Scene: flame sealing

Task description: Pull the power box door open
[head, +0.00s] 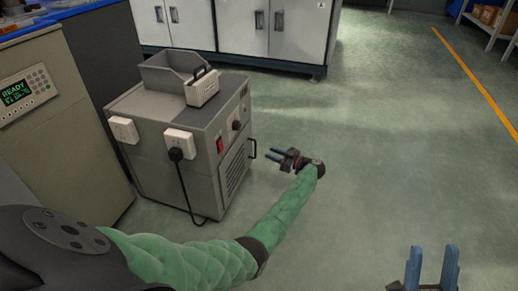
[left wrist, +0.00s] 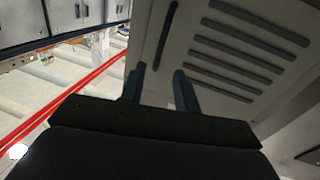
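The power box (head: 165,143) is a grey cabinet on the floor, left of centre in the head view. Its right-facing side has a louvred door panel (head: 236,172) with a dark handle (head: 253,149) at its far edge. In the left wrist view the handle (left wrist: 164,38) is a dark upright bar beside the louvres (left wrist: 247,48). My left gripper (head: 268,153) is open and empty, its blue fingers pointing at the handle from the right, a short gap away. The door looks shut. My right gripper (head: 434,250) is open and empty at the bottom right.
A grey bin (head: 168,75) and a small white unit (head: 202,88) stand on the box. A black cable (head: 185,195) hangs from its front socket. A control cabinet (head: 80,140) stands left; white cupboards (head: 245,30) stand behind. The floor to the right is clear.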

